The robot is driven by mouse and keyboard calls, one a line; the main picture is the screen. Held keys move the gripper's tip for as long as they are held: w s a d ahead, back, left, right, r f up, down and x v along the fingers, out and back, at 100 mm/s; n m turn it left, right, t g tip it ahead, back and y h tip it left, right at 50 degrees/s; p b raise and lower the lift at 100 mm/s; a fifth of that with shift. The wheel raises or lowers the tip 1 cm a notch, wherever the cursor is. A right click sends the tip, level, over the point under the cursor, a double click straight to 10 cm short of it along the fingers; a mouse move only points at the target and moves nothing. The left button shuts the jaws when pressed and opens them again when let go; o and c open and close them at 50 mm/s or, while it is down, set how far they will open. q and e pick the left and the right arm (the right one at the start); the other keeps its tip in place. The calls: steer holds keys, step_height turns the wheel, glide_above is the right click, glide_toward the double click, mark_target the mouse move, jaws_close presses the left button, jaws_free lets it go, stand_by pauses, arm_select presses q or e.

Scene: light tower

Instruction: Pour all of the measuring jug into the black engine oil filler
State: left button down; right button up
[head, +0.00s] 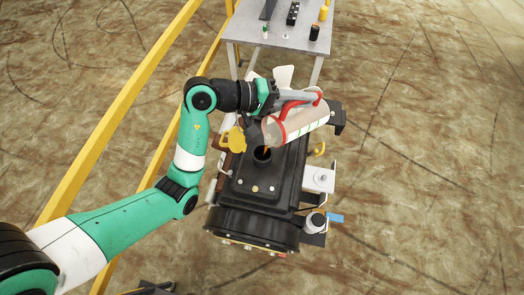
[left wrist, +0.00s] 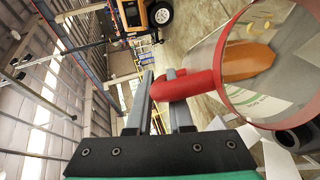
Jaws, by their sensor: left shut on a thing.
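The clear measuring jug (head: 308,119) with red rim and red handle is tipped steeply, its mouth low to the left over the engine. My left gripper (head: 312,97) is shut on the red handle (left wrist: 182,86), which shows between the two fingers in the left wrist view. Amber oil (left wrist: 248,61) shows inside the jug there. The black engine oil filler (head: 262,156) is a round open neck on top of the engine, just below the jug's mouth. A small orange streak shows at the opening, too small to judge how it falls. My right gripper is out of view.
The black engine (head: 232,187) stands on the floor. A grey table (head: 255,33) with small items stands behind. Yellow rails (head: 130,100) run along the left.

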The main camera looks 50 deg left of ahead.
arm_select(q)
steer(key=shift+s+r+t+b, duration=0.3)
steer(key=shift+s+b, duration=0.25)
steer(key=shift+s, duration=0.05)
stand_by(1.1)
steer(key=shift+s+a+r+t+h+b, duration=0.1)
steer(key=shift+s+r+t+h+b, duration=0.25)
steer(key=shift+b, duration=0.35)
stand_by(0.6)
